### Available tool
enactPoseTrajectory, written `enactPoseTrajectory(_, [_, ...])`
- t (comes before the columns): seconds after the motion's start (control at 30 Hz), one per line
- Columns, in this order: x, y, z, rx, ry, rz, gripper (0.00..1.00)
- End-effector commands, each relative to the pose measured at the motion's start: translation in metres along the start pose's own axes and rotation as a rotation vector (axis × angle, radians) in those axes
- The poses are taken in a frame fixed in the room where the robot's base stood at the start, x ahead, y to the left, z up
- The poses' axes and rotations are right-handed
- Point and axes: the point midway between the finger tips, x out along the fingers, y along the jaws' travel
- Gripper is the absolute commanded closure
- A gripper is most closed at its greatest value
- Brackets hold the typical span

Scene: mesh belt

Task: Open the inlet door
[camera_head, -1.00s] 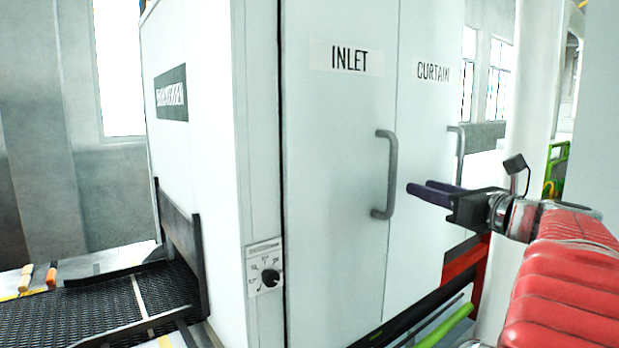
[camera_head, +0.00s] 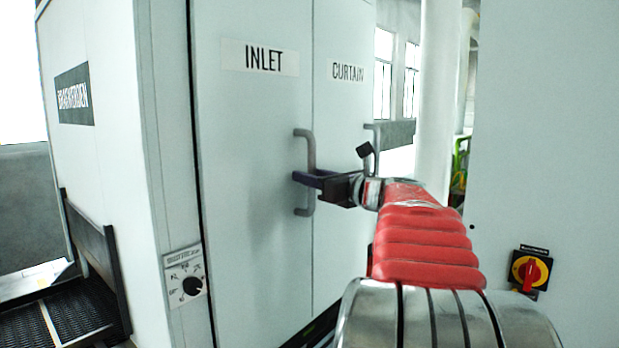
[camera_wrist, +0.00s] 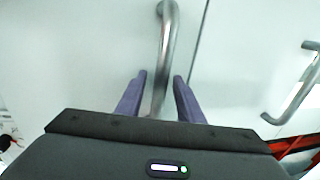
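The inlet door (camera_head: 255,120) is a pale panel labelled INLET, and it stands shut, flush with the curtain door (camera_head: 340,110) to its right. Its grey vertical bar handle (camera_head: 309,150) is near its right edge. My gripper (camera_head: 302,178) is at the handle's lower half in the head view. In the wrist view the handle (camera_wrist: 167,50) runs down between the two purple fingers of my gripper (camera_wrist: 160,88). The fingers are apart, with a gap on each side of the bar. The handle's lower end is partly hidden behind the gripper body.
The curtain door's handle (camera_head: 374,140) is close on the right and also shows in the wrist view (camera_wrist: 290,95). A dial panel (camera_head: 185,277) is left of the inlet door. A grey wall with a red and yellow switch (camera_head: 530,272) stands close on the right.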

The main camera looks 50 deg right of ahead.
Motion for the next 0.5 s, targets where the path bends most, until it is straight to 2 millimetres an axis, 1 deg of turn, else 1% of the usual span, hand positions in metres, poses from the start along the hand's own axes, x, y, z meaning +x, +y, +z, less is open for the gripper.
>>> enactPoseTrajectory(0.17, [-0.0003, -0.0001, 0.0002, 0.000, 0.000, 0.000, 0.66])
enactPoseTrajectory(0.5, [-0.0006, -0.0001, 0.0002, 0.000, 0.000, 0.000, 0.90])
